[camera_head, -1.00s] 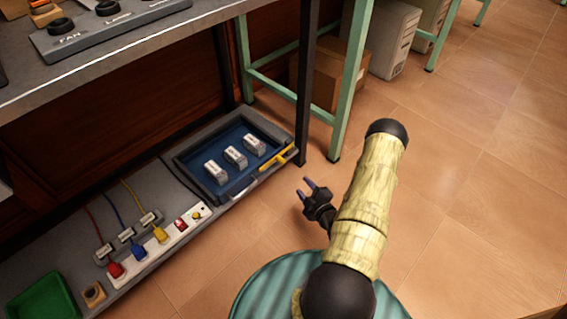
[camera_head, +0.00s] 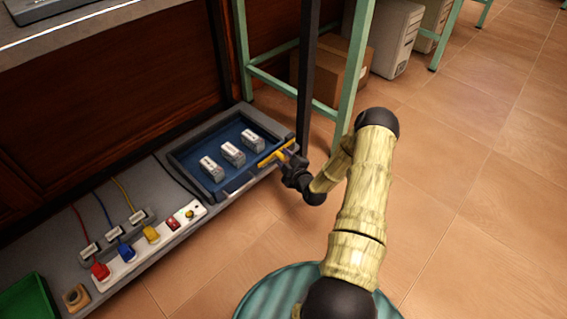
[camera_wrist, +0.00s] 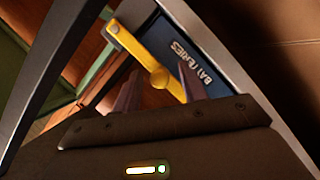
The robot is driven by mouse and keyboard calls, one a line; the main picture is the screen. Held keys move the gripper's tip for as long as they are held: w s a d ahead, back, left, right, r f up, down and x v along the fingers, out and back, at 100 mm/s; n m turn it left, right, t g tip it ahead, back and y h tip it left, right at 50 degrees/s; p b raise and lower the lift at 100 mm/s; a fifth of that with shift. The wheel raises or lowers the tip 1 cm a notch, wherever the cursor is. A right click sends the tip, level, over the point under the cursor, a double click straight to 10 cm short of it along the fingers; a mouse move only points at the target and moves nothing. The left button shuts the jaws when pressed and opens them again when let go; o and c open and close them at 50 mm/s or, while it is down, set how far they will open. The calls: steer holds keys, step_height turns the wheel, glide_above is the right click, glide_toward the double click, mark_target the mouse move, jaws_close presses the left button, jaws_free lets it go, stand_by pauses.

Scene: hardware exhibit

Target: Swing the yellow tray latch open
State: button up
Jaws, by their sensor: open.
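The yellow latch (camera_head: 275,153) lies across the front right corner of a blue tray with a grey rim (camera_head: 236,186). In the wrist view the latch (camera_wrist: 137,48) is a yellow bar with a round boss, running diagonally toward my open fingers. My gripper (camera_head: 286,162) is at the latch in the head view. In the wrist view its two fingers (camera_wrist: 158,80) are spread, with the lower part of the latch between them. I cannot tell whether either finger touches it. The blue tray surface (camera_wrist: 185,50) shows "BATTERIES" lettering.
Three white blocks (camera_head: 232,153) sit in the tray. A power strip (camera_head: 150,245) with coloured plugs lies to the left, near a green bin (camera_head: 30,300). A dark table leg (camera_head: 307,90) stands close behind my gripper. Open floor (camera_head: 470,210) lies to the right.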

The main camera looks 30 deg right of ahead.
steer(key=shift+w+f, duration=0.1)
steer(key=shift+w, duration=0.5)
steer(key=shift+c, duration=0.2)
jaws_close()
steer(key=shift+a, duration=0.1)
steer(key=shift+w+a+r, duration=0.15)
steer(key=shift+r, duration=0.05)
